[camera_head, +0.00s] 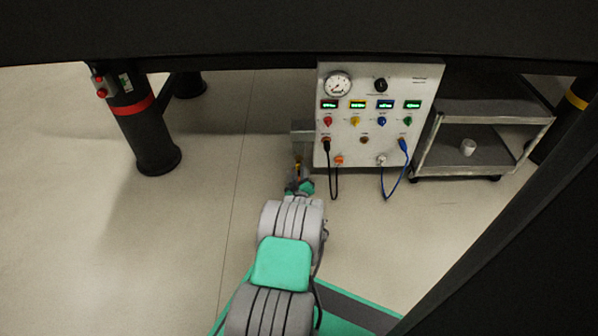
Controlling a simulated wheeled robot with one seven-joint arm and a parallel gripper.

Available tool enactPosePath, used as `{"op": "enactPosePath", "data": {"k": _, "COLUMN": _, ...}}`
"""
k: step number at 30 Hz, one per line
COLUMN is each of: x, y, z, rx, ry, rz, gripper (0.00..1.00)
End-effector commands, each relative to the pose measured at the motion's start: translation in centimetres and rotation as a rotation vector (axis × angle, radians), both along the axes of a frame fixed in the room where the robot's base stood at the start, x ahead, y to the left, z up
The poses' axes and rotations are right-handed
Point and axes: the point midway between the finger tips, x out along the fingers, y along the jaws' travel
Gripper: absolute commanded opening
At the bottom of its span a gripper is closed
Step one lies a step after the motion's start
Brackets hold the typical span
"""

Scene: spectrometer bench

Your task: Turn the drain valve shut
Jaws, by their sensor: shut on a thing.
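A control panel (352,130) stands below the dark overhead structure. A small grey box (302,133) is fixed at its left side. Just below the box is a small yellow-orange part (297,166), which looks like the drain valve; its handle angle is too small to make out. My gripper (298,176) is at this part, at the far end of my grey and teal arm. It is shut on the drain valve. The fingertips are tiny and partly hidden by my wrist.
The panel carries a gauge (338,84), coloured knobs and displays. A black cable (334,183) and a blue cable (391,186) hang in front. A metal cart (470,135) with a white cup (468,147) stands right. A black leg (146,130) stands left, with clear floor between.

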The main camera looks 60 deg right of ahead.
Motion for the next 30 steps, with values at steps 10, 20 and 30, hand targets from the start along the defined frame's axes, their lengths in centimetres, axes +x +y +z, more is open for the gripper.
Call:
{"op": "enactPosePath", "data": {"k": 10, "x": -0.08, "y": 0.04, "z": -0.10, "rx": 0.000, "ry": 0.003, "rz": -0.001, "gripper": 0.00}}
{"op": "enactPosePath", "data": {"k": 20, "x": -0.04, "y": 0.00, "z": -0.03, "rx": 0.000, "ry": 0.002, "rz": -0.001, "gripper": 0.46}}
{"op": "enactPosePath", "data": {"k": 30, "x": -0.03, "y": -0.08, "z": 0.13, "rx": 0.004, "ry": -0.012, "rz": -0.001, "gripper": 0.46}}
